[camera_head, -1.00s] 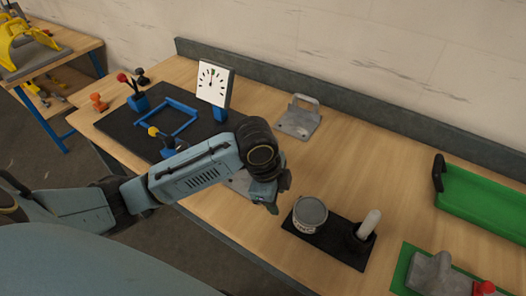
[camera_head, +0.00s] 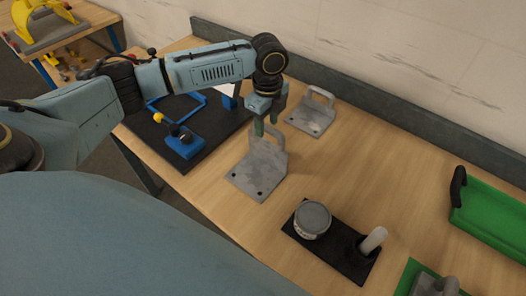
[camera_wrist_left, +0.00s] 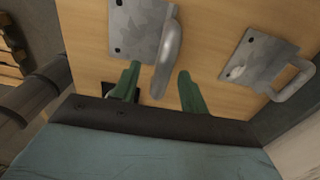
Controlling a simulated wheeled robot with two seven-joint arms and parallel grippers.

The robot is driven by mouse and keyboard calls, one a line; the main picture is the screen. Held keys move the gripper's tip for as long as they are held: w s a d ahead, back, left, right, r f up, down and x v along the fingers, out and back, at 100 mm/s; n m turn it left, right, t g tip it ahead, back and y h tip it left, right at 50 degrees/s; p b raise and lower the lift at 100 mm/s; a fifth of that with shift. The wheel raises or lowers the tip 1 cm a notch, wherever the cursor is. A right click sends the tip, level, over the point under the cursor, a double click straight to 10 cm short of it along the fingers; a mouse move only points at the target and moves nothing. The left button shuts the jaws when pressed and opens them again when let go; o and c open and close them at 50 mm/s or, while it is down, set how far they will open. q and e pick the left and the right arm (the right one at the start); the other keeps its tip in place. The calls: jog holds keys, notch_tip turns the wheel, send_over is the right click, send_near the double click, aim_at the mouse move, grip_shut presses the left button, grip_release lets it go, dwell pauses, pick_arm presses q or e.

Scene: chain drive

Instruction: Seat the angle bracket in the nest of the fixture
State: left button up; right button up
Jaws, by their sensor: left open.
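A grey metal angle bracket (camera_head: 255,178) lies on the bench, its flat plate with holes down and its upright part rising at the back. A second, similar grey bracket (camera_head: 310,121) lies farther back. My left gripper (camera_head: 268,122) is open above the near bracket's upright part. In the left wrist view, the open gripper (camera_wrist_left: 158,90) has the near bracket's bent edge (camera_wrist_left: 169,58) between its green fingers; I cannot tell if they touch. The fixture is a dark board (camera_head: 213,142) with a blue frame (camera_head: 196,108) and blue clamp (camera_head: 184,146), partly hidden by my left arm.
A can (camera_head: 312,220) and a white-topped peg (camera_head: 373,240) stand on a black base (camera_head: 345,262) at the front. A green tray (camera_head: 495,225) is at the right. A raised ledge (camera_head: 370,105) runs along the back. Bench between brackets and tray is clear.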

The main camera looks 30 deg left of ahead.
aim_at(268, 141)
pick_arm(q)
jog(key=f, duration=0.6)
jog(key=shift+w+f+p, duration=0.25)
jog(key=shift+p, duration=0.05)
grip_shut()
dwell(1.1)
jog(key=shift+w+r, duration=0.15)
jog(key=shift+r, duration=0.05)
